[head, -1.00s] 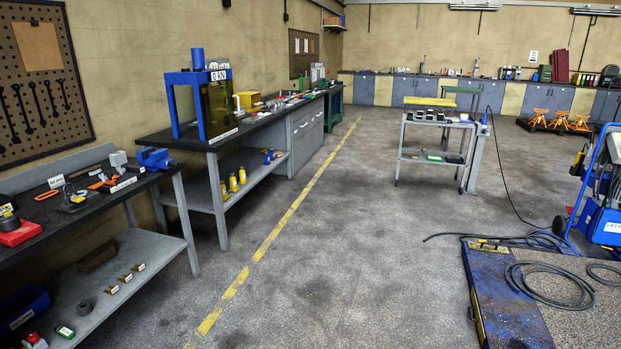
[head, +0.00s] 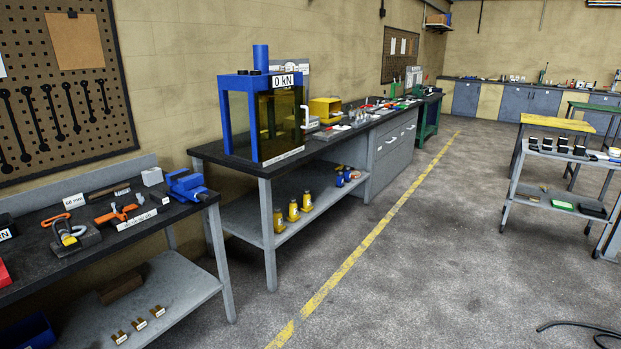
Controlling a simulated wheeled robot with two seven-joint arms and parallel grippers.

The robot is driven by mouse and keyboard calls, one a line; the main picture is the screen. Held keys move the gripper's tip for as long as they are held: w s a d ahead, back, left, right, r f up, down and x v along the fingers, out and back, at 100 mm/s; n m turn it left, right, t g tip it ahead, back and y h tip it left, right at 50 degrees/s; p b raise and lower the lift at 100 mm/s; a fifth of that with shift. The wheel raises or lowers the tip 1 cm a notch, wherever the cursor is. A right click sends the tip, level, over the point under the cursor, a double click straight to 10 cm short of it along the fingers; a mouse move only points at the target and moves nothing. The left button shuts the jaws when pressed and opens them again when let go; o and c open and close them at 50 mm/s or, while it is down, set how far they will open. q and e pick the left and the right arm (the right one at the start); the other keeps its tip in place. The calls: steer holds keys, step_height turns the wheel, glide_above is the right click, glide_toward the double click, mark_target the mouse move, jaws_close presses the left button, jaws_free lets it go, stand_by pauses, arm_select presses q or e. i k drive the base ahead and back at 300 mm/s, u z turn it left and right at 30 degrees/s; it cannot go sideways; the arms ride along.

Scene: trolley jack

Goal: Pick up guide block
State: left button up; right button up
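I cannot tell for sure which thing is the guide block. Candidates are a small light grey block (head: 152,176) beside the blue vise (head: 185,184) on the left bench, and small brass pieces (head: 139,324) with white tags on that bench's lower shelf. Their labels are too small to read. A larger brown block (head: 121,287) also lies on that shelf. Neither of my grippers shows in the head view.
The left workbench (head: 25,270) holds orange clamps and tools. A second bench (head: 225,154) carries a blue press (head: 265,115), with yellow bottles (head: 293,211) below. A trolley (head: 560,158) stands right. The floor between, with a yellow line (head: 365,243), is clear.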

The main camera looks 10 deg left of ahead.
mark_target(151, 176)
steer(key=u, duration=0.6)
steer(key=i, duration=2.3)
steer(key=u, duration=0.9)
